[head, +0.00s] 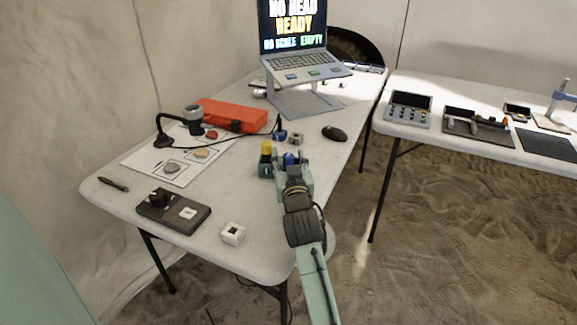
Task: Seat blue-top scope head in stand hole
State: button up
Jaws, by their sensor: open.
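A blue-topped piece (289,159), likely the scope head, shows between the fingers of my gripper (291,156). The gripper is open around or just above it; I cannot tell whether they touch. A yellow-topped piece (266,148) stands upright just left of the gripper, in or on a dark green holder (265,171). My fingers hide the lower part of the blue-topped piece. A black stand base (163,140) with a grey cylinder (194,115) stands at the back left. I cannot make out its hole.
A small grey block (296,138) lies behind my gripper.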

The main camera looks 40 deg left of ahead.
jog(key=shift+w+a, duration=0.2)
jog(key=shift+c, duration=0.5)
grip_shut()
